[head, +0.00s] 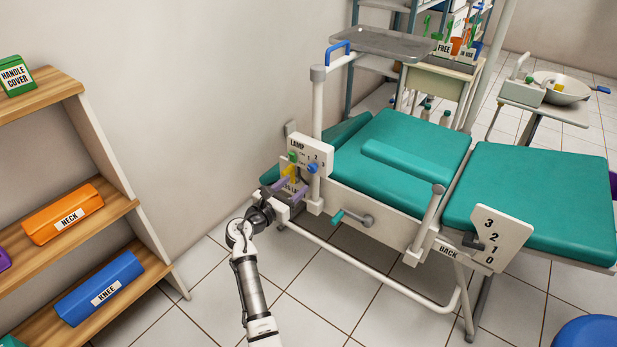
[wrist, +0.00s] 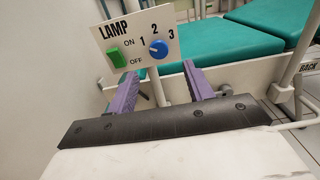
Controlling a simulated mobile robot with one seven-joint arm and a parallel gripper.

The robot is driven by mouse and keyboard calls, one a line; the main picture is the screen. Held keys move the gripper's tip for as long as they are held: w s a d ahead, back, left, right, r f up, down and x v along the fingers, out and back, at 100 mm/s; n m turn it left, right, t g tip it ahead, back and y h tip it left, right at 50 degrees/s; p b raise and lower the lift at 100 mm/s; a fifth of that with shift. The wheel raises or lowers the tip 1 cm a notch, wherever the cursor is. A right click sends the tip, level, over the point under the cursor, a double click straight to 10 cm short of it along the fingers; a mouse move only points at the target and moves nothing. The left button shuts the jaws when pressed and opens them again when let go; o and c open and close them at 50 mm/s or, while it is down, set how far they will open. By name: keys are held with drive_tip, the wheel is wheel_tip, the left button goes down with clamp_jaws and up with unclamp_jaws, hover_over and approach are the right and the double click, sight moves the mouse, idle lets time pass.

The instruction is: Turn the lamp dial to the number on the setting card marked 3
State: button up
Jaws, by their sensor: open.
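The lamp panel (head: 325,150) is a white plate at the head end of the chair, marked LAMP, with 1, 2 and 3 around a blue dial (head: 313,168). In the wrist view the blue dial (wrist: 158,49) sits below the 2; its pointer is too small to read surely. A green switch (wrist: 115,60) beside ON and OFF is left of it. My gripper (head: 290,189) is open, with purple fingers in front of and below the panel. In the wrist view my gripper (wrist: 160,80) has the dial beyond and above the gap between its fingers, apart from them. I cannot make out any setting card marked 3.
The teal chair (head: 415,140) stands right of the panel, with a crank (head: 357,218) on its side. A BACK scale plate (head: 497,238) reads 3 to 0. A grey tray (head: 380,43) is above. A wooden shelf (head: 65,225) stands left. Floor between is clear.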

sight(311, 170)
drive_tip(key=b+x, duration=0.3)
drive_tip(key=x, duration=0.4)
drive_tip(key=shift+w+d+f+b, duration=0.15)
drive_tip(key=shift+w+b, duration=0.1)
drive_tip(key=shift+b, duration=0.15)
drive_tip(key=shift+w+d, duration=0.2)
drive_tip(key=shift+w, duration=0.15)
drive_tip(key=c, duration=1)
drive_tip(key=shift+o, duration=0.2)
